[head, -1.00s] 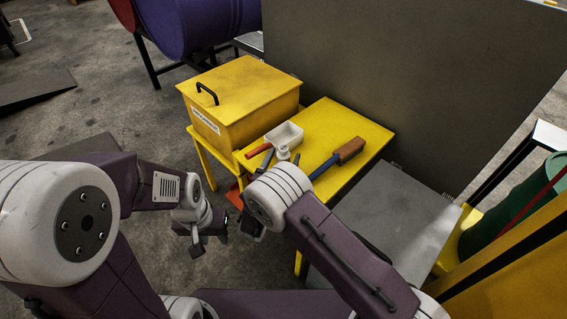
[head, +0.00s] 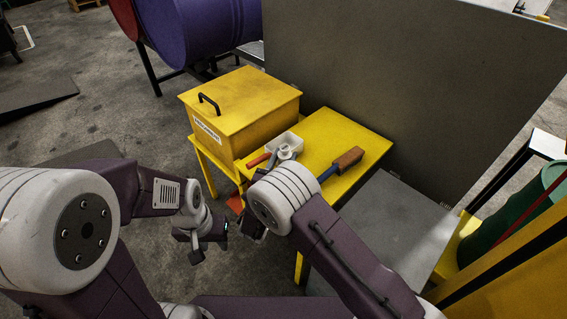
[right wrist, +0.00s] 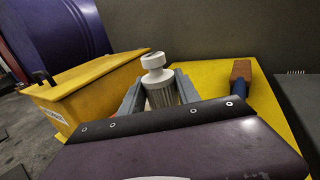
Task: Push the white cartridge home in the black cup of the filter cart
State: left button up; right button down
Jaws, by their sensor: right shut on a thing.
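The white cartridge (right wrist: 161,88) has a knobbed top and a ribbed body and stands upright in the right wrist view. My right gripper (right wrist: 160,98) is shut on it, one grey finger on each side. In the head view the cartridge (head: 285,152) shows small beyond my right wrist, in front of the white scoop; my arm hides most of that gripper. My left gripper (head: 211,242) hangs above the floor, left of the yellow table, away from the cartridge; its jaw gap is unclear. I cannot make out the black cup or the filter cart in either view.
The yellow table (head: 325,130) bears a white scoop (head: 290,138) with a red handle and a brush (head: 348,158) with a blue handle. A yellow lidded box (head: 240,95) stands on the left. A tall grey panel (head: 410,80) rises behind. Grey floor lies left.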

jog(key=s+d+r+p, duration=0.2)
jog(key=d+r, duration=0.4)
jog(key=d, duration=0.5)
jog(key=shift+r+p, duration=0.2)
jog(key=shift+p, duration=0.1)
jog(key=shift+d, duration=0.1)
